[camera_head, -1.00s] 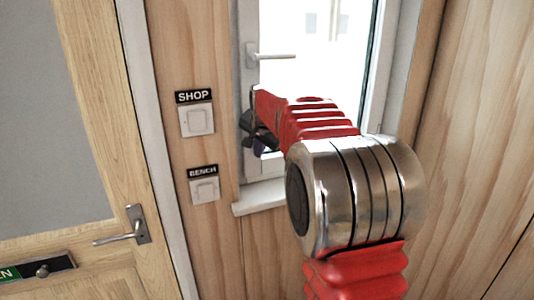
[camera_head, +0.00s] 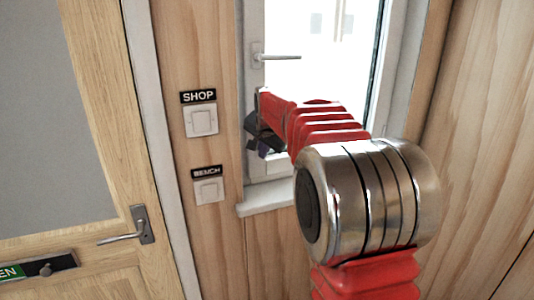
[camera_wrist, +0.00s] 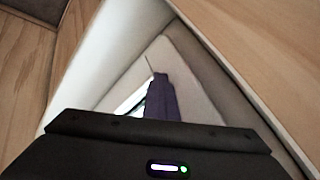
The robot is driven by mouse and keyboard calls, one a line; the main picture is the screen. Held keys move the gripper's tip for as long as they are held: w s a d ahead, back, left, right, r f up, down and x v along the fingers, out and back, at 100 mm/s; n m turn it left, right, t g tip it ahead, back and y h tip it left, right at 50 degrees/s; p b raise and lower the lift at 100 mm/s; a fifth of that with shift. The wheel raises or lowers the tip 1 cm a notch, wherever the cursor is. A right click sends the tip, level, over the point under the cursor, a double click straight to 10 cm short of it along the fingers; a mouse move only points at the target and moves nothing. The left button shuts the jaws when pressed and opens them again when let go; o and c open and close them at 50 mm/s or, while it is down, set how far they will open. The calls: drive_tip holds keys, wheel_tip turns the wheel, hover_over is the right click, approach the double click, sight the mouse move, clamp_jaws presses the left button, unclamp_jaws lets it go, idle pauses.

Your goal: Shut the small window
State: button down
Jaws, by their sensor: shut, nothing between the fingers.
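The small window has a white frame and sash (camera_head: 253,85) around a bright pane in the head view. Its lever handle (camera_head: 278,57) sits on the left stile and points level to the right. My gripper (camera_head: 262,147) is below the handle, at the lower left of the window, partly hidden by my red arm. In the wrist view the shut purple fingers (camera_wrist: 161,98) point at a pale frame corner (camera_wrist: 190,75), with nothing held. I cannot tell whether they touch it, or how far the sash stands from the frame.
A white sill (camera_head: 268,203) juts out below the window. Left of it are the SHOP switch (camera_head: 201,121) and BENCH switch (camera_head: 208,190). A wooden door (camera_head: 92,175) with a lever handle (camera_head: 141,226) stands further left. A wood-panelled wall (camera_head: 480,130) closes the right side.

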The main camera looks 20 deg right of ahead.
drive_tip(key=s+a+f+v, duration=0.1)
drive_tip(key=a+v, duration=0.1)
drive_tip(key=v, duration=1)
drive_tip(key=shift+f, duration=0.2)
drive_tip(key=shift+s+a+n, duration=0.1)
drive_tip(key=shift+a+n, duration=0.1)
drive_tip(key=shift+n, duration=0.1)
drive_tip(key=s+a+f+n+g, duration=0.2)
drive_tip(key=s+f+n, duration=0.2)
drive_tip(key=s+f, duration=0.3)
drive_tip(key=s+a+f+n, duration=0.2)
drive_tip(key=s+a+f, duration=0.1)
drive_tip(key=s, duration=0.5)
drive_tip(key=s+a+f+n+y, duration=0.1)
drive_tip(key=s+a+f+n, duration=0.2)
drive_tip(key=s, duration=0.6)
drive_tip(key=s+a+f+n+y, duration=0.1)
drive_tip(key=s+a+f+n, duration=0.1)
drive_tip(key=s+a, duration=0.3)
drive_tip(key=shift+s+a+f+n, duration=0.25)
drive_tip(key=shift+s+f, duration=0.25)
drive_tip(key=shift+s, duration=1.35)
